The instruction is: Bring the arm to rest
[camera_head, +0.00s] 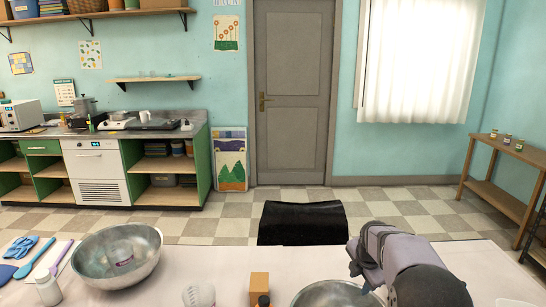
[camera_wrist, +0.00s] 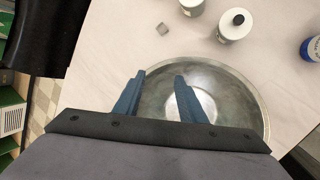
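My gripper (camera_wrist: 158,82) shows in the wrist view with its two blue fingers apart and nothing between them. It is over a metal bowl (camera_wrist: 238,92), whose inside shows between and beyond the fingers. In the head view my gripper (camera_head: 366,272) is at the lower right, above the right-hand metal bowl (camera_head: 322,294). The picture's bottom edge and my arm hide part of that bowl.
A black chair (camera_head: 300,222) is behind the table.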

